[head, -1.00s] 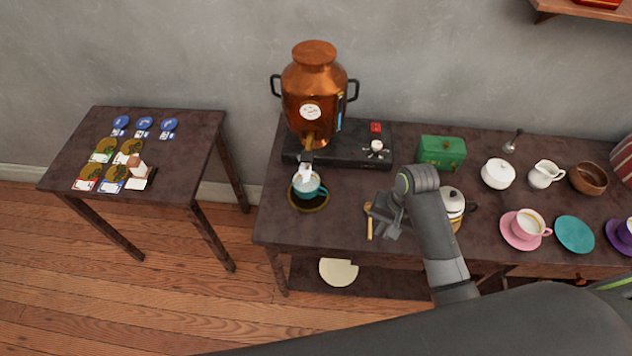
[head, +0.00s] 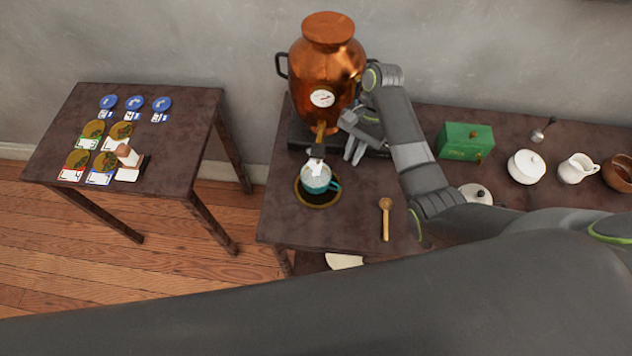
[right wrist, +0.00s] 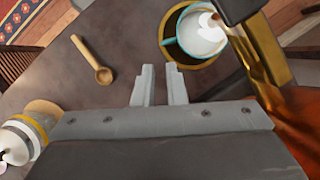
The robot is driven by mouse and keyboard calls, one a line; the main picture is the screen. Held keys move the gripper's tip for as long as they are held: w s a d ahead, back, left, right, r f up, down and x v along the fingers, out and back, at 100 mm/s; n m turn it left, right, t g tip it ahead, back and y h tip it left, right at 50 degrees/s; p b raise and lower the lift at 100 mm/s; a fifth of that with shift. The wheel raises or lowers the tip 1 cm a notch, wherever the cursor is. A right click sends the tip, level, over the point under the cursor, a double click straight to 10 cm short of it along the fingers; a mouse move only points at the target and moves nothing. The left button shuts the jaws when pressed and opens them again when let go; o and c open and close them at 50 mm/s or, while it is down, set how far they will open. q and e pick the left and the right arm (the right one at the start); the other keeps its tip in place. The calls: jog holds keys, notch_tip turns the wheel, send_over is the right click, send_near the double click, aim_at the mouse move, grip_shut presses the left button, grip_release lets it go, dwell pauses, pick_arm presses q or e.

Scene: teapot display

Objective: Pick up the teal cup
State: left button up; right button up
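The teal cup (head: 327,188) stands upright on a round dark mat with a gold rim (head: 303,199), under the tap of the copper urn. Its handle points right in the head view. The cup also shows in the right wrist view (right wrist: 180,50), with a pale inside and its handle toward my fingers. My right gripper (head: 353,150) is to the right of and a little behind the cup, near the urn's black base. In the right wrist view its fingers (right wrist: 160,85) are apart with nothing between them, and do not touch the cup. My left gripper is out of view.
The copper urn (head: 322,60) stands close behind the cup. A wooden spoon (head: 385,218) lies to the right of it. Bare tabletop lies between mat and spoon.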

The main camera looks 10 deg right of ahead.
aim_at(338, 189)
jog(key=x, duration=0.7)
jog(key=shift+a+f, duration=0.15)
jog(key=shift+f, duration=0.05)
jog(key=shift+a+f, duration=0.1)
jog(key=shift+f, duration=0.35)
jog(key=x, duration=0.4)
jog(key=shift+f, duration=0.5)
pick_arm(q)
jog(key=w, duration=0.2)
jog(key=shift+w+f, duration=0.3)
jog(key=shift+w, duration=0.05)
